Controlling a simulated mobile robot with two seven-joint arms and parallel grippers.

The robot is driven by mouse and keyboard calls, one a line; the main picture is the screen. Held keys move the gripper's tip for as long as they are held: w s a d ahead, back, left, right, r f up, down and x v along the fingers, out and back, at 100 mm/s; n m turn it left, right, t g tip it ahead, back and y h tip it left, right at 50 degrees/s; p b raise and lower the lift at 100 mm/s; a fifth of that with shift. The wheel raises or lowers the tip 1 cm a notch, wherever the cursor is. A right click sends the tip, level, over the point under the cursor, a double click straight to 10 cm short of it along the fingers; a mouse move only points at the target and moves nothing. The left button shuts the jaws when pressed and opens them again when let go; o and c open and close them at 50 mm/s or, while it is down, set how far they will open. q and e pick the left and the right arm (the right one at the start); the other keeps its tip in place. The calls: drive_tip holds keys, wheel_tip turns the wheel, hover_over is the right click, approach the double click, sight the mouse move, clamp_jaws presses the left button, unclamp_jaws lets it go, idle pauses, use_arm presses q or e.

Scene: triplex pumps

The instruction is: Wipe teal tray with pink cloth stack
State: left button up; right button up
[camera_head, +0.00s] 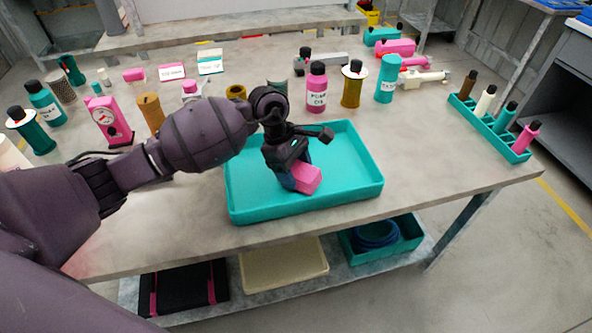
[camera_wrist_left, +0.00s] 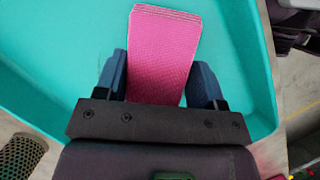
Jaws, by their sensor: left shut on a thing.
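The teal tray (camera_head: 350,190) lies on the front middle of the grey table; its floor and walls also show in the left wrist view (camera_wrist_left: 235,60). I cannot tell whether the stack touches the tray floor. My right gripper is not in view.
Bottles stand behind the tray, including a pink one (camera_head: 316,88) and a teal one (camera_head: 386,79). A pink scale (camera_head: 108,121) stands at the left. A teal rack (camera_head: 493,128) with several bottles stands at the right.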

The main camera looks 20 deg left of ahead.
use_arm(q)
drive_tip(key=r, duration=0.2)
drive_tip(key=shift+w+a+r, duration=0.15)
drive_tip(key=shift+w+r, duration=0.15)
drive_tip(key=shift+r, duration=0.1)
drive_tip(key=shift+r+p, duration=1.1)
drive_tip(key=shift+r, duration=1.15)
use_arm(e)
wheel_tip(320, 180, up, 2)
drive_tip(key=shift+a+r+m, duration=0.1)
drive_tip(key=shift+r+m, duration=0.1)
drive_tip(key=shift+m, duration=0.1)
use_arm(q)
drive_tip(key=shift+s, duration=0.1)
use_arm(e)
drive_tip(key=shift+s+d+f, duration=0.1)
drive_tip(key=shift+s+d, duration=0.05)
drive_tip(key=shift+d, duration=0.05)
